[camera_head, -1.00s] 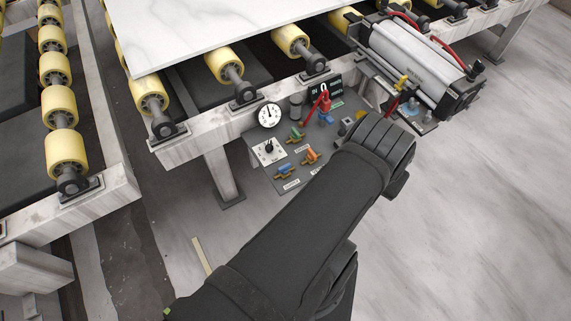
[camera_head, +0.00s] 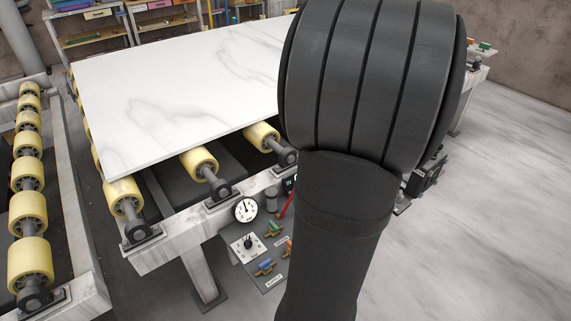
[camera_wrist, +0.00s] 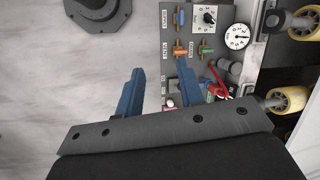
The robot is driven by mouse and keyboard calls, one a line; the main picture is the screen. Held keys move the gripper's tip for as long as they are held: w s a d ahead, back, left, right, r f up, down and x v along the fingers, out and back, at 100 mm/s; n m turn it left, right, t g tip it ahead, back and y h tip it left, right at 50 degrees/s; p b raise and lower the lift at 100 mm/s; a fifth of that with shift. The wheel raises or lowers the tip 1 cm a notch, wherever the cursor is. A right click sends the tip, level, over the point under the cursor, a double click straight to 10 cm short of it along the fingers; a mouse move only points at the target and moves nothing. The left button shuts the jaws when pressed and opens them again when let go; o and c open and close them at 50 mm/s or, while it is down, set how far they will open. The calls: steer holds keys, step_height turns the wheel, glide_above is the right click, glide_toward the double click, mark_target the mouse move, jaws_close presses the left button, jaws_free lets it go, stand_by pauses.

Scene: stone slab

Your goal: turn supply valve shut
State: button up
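A grey control panel (camera_head: 237,260) hangs below the near edge of the roller table. It carries a blue-handled valve (camera_head: 265,266), an orange-handled valve (camera_head: 288,248) and a green-handled valve (camera_head: 273,229). In the wrist view the blue (camera_wrist: 179,18), orange (camera_wrist: 180,50) and green (camera_wrist: 206,49) handles all show. The label beside the blue one seems to read SUPPLY, but it is small. My gripper (camera_wrist: 160,66) is open, its two blue fingers apart with nothing between them. Its fingers lie below the valves in the wrist view. My arm hides the fingers in the head view.
A round gauge (camera_head: 246,209) and a white dial plate (camera_head: 246,247) sit beside the valves. A red lever (camera_wrist: 217,86) stands close to my right finger in the wrist view. A white slab (camera_head: 180,90) rests on yellow rollers. Open floor (camera_head: 480,220) lies to the right.

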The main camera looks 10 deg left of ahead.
steer(key=w+a+f+m+g, duration=0.2)
steer(key=w+a+f, duration=0.4)
steer(key=f, duration=0.4)
steer(key=m, duration=0.1)
glide_toward(265, 262)
steer(key=shift+h, duration=0.3)
steer(key=x, duration=0.8)
steer(key=shift+s+a+f, duration=0.1)
steer(key=shift+a+f, duration=0.15)
steer(key=shift+a, duration=0.05)
jaws_close()
